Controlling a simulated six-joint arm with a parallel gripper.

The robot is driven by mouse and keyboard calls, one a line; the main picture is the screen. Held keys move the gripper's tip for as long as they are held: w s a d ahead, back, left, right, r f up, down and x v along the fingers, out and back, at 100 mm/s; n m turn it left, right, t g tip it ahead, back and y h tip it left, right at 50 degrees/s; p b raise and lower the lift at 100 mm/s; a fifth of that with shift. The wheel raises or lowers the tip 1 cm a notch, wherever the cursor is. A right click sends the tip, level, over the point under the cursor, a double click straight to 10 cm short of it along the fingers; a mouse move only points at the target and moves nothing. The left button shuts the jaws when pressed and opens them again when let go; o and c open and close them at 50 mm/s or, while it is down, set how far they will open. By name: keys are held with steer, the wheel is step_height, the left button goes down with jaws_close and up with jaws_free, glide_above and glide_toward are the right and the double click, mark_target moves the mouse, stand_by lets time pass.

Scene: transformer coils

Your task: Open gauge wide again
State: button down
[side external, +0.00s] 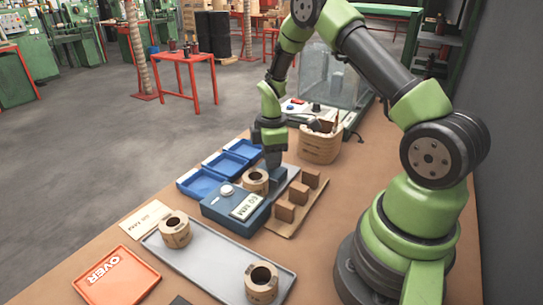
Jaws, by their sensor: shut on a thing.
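The gauge (228,205) is a blue box with a white round knob and a white label that reads upside down, perhaps "60 MM". A grey rail (289,178) runs back from it. A tan coil (256,181) stands upright at the gauge's back end, beside the rail. My gripper (272,163) points down just behind this coil, low over the rail. It is shut on what looks like the gauge's sliding jaw. The coil and fingers hide the grip itself, and I cannot tell how wide the gap is.
Two coils (175,231) stand on a grey tray in front. An orange "OVER" tray (117,278) lies front left, blue trays (205,183) left of the gauge. Brown blocks (285,211) stand on a board at right. A basket (320,147) is behind.

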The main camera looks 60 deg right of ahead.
steer(key=shift+d, duration=1.4)
steer(key=c, duration=0.9)
jaws_free()
steer(key=shift+r, duration=0.1)
step_height(320, 180, up, 10)
steer(key=shift+f, duration=0.1)
